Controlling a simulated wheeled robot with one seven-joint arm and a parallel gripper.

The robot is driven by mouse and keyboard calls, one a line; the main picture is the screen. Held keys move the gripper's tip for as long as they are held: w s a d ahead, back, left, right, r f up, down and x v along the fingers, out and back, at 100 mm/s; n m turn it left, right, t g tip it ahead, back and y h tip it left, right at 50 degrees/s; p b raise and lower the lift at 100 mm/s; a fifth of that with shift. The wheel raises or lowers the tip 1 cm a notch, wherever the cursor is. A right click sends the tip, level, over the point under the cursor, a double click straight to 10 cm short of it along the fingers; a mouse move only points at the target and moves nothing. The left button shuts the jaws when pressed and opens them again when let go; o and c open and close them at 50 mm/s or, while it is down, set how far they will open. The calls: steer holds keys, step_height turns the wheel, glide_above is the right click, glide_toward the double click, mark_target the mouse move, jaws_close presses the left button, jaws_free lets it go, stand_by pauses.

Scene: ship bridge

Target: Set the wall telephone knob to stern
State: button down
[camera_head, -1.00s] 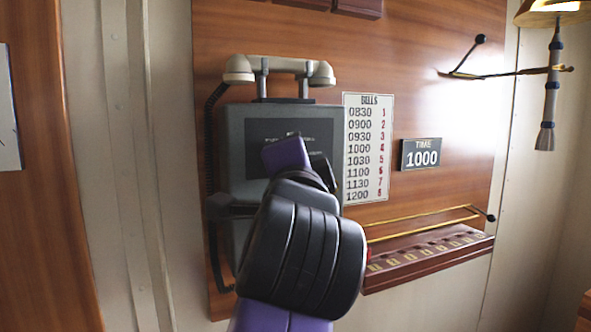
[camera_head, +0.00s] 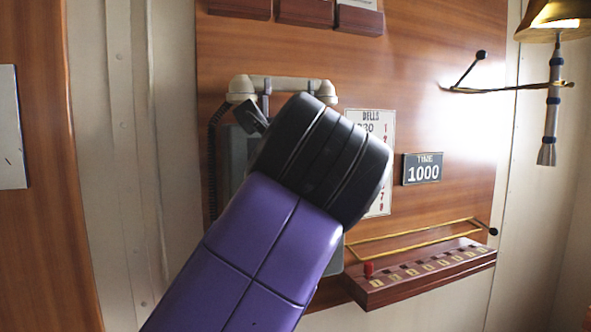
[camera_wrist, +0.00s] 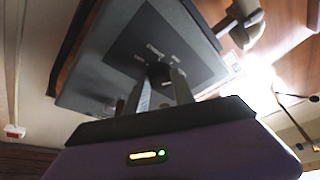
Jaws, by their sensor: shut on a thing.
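The grey wall telephone (camera_head: 238,160) is mounted on the wood panel, with its cream handset (camera_head: 282,85) resting on top. My arm hides most of its front in the head view. In the wrist view the telephone's face (camera_wrist: 115,60) shows a dark label plate with a round black knob (camera_wrist: 160,74). My gripper (camera_wrist: 161,82) has a finger on each side of the knob and is shut on it. The lettering around the knob is too small to read, and I cannot tell which position it is set to. The fingertips are hidden in the head view.
A bells chart (camera_head: 381,200) and a time sign (camera_head: 422,169) are right of the telephone. A wooden rack with a brass rail (camera_head: 425,273) juts out below them. A brass bell with a rope (camera_head: 552,95) hangs at the far right. The coiled cord (camera_head: 213,150) runs down the telephone's left side.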

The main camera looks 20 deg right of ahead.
steer(key=shift+d+m+y+p, duration=0.1)
steer(key=shift+m+y+p, duration=0.25)
steer(key=shift+m, duration=0.45)
steer(key=shift+g, duration=0.3)
steer(key=c, duration=1.1)
jaws_free()
steer(key=shift+o, duration=0.2)
steer(key=shift+r, duration=0.1)
steer(key=v, duration=0.7)
steer(key=shift+s, duration=0.4)
